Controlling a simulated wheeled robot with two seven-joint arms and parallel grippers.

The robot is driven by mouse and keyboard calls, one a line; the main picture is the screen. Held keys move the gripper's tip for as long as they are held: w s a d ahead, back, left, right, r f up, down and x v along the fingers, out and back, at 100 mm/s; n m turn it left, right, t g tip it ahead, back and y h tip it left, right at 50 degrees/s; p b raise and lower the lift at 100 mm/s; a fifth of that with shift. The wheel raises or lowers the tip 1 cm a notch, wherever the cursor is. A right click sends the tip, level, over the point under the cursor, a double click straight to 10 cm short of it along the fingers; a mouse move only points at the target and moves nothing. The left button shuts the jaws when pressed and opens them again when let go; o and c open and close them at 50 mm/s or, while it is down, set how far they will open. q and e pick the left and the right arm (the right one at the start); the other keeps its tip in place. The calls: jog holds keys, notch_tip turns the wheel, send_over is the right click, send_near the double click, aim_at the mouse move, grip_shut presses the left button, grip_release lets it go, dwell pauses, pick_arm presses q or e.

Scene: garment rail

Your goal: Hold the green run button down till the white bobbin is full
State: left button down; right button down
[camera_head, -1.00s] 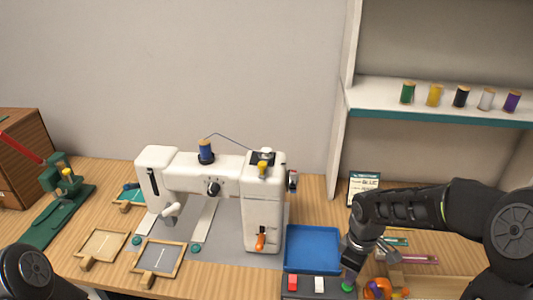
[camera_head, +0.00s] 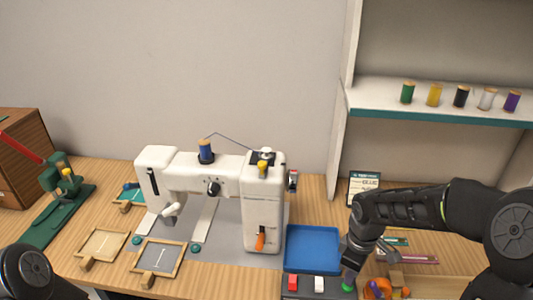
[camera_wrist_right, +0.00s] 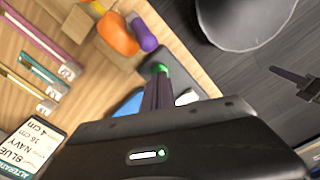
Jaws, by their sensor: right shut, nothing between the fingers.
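The green run button (camera_head: 347,286) sits at the right end of a dark control box, beside a white and a red button. My right gripper (camera_head: 349,274) is shut and empty, pointing down with its tips at the green button. In the right wrist view the tips (camera_wrist_right: 158,80) reach the green button (camera_wrist_right: 161,68) and partly cover it; they seem to touch it, but I cannot tell how far it is pressed. The small white bobbin (camera_head: 266,152) is on top of the white sewing machine (camera_head: 262,205). Thread runs to it from a blue spool (camera_head: 206,149). Its fill is too small to judge.
A blue tray (camera_head: 312,248) lies behind the control box. A wooden tray with orange and purple items (camera_head: 378,288) is right beside my gripper. Spools stand on the shelf (camera_head: 435,112). Framed pieces (camera_head: 158,258) and a green stand (camera_head: 62,205) are at left.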

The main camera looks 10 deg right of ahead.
jog(key=shift+f+b, duration=0.55)
jog(key=shift+f, duration=0.55)
dwell(6.9)
